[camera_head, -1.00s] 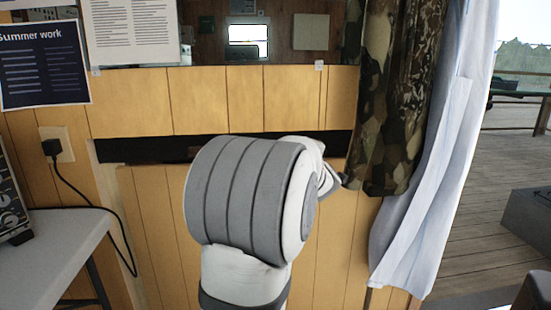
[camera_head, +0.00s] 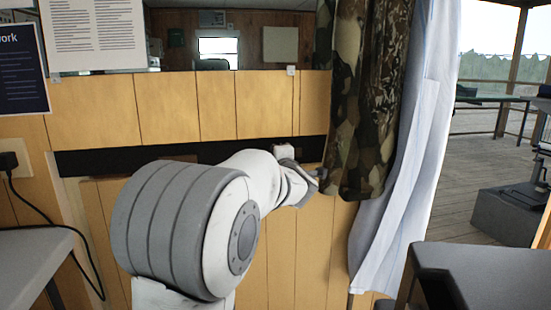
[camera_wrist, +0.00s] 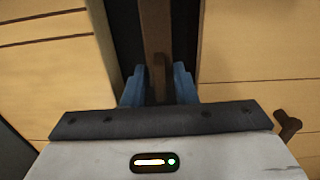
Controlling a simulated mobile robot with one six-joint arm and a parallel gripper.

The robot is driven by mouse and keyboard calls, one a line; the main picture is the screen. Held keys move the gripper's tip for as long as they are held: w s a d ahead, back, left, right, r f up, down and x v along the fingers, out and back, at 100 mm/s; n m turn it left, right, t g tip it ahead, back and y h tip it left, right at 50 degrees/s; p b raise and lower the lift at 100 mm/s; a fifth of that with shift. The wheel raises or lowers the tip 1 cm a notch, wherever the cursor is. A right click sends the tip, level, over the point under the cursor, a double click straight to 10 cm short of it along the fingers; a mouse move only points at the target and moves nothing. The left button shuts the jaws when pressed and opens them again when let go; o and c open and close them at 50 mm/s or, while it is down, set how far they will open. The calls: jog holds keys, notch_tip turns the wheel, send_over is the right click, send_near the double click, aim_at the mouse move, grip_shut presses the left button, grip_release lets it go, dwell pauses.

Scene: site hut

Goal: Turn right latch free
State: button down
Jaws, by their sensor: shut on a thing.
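My gripper (camera_wrist: 158,88) shows in the wrist view, its two blue fingertips on either side of a narrow brown latch piece (camera_wrist: 158,72) and shut on it. The piece stands in front of a dark gap in the wood wall. A second small brown, knob-like piece (camera_wrist: 288,125) sits on the panel at the right, apart from the gripper. Which of the two pieces is the right latch, I cannot tell for sure. In the head view my arm hides most of the grip, which is low beside the camouflage curtain.
A long black slot (camera_head: 110,160) crosses the wood wall (camera_head: 170,108). The camouflage curtain (camera_head: 362,100) and white curtain (camera_head: 395,170) hang right of the arm. A grey table (camera_head: 25,262) stands at the left, with a black cord (camera_head: 60,228) near it. A dark surface (camera_head: 485,270) is at the lower right.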

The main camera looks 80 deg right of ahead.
jog(key=shift+f, duration=0.15)
jog(key=c, duration=1.5)
grip_release()
jog(key=shift+w, duration=0.1)
jog(key=p+v, duration=0.1)
jog(key=v, duration=0.7)
jog(key=shift+p, duration=0.4)
jog(key=shift+d, duration=0.1)
